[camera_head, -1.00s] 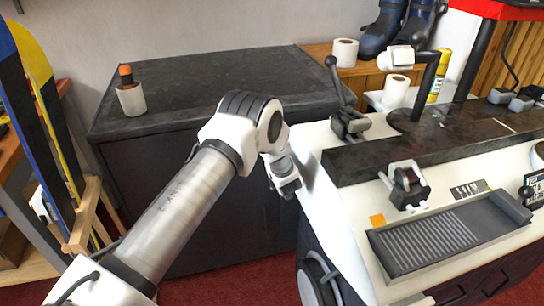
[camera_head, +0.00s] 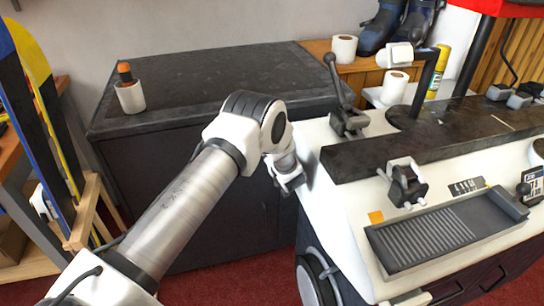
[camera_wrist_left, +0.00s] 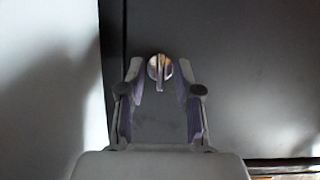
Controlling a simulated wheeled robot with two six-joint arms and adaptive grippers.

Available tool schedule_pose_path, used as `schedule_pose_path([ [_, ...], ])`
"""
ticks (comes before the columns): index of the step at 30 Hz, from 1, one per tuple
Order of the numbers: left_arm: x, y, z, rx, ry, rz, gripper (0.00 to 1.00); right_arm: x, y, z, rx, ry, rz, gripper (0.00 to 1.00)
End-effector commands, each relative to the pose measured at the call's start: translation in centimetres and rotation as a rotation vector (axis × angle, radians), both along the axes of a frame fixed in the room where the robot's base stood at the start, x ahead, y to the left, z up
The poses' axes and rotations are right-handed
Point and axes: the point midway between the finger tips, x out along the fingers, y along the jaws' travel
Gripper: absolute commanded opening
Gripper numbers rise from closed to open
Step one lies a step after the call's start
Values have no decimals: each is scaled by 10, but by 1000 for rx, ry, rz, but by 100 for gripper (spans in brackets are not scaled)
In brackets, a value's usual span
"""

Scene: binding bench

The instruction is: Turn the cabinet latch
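The cabinet latch (camera_wrist_left: 160,72) is a small round metal knob with an upright narrow tab, on a dark cabinet front (camera_wrist_left: 240,70) in the left wrist view. My left gripper (camera_wrist_left: 159,84) is open. Its two fingers stand on either side of the latch, with a visible gap to each side; I cannot tell how far the tips are from the panel. In the head view my left gripper (camera_head: 291,183) is beside the white bench's left side and hides the latch. My right gripper is not in view.
The white bench (camera_head: 335,215) stands close to the right of my left gripper, with a grey tray (camera_head: 445,232) and clamps on top. A dark-topped cabinet (camera_head: 215,85) holding a white cup (camera_head: 131,97) stands behind my arm.

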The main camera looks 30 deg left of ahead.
Motion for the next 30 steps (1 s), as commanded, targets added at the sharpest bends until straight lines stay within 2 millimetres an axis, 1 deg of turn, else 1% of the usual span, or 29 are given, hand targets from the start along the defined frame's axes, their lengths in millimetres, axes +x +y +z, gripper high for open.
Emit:
schedule_pose_path([
  [5, 0, 0, 0, 0, 0, 0, 33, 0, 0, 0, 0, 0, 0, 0],
  [8, -4, -5, 3, -1, 0, -1, 33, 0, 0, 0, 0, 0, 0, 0],
  [11, -13, -17, 9, -1, 1, -2, 33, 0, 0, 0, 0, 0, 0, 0],
  [18, -51, -60, 33, 1, 1, -4, 33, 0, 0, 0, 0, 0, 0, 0],
  [21, -63, -74, 40, 1, 1, -4, 33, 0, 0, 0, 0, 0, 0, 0],
  [25, -72, -82, 45, 0, 0, -1, 33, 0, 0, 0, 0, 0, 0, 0],
  [30, -73, -83, 46, 0, 0, 0, 33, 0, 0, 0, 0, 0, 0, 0],
])
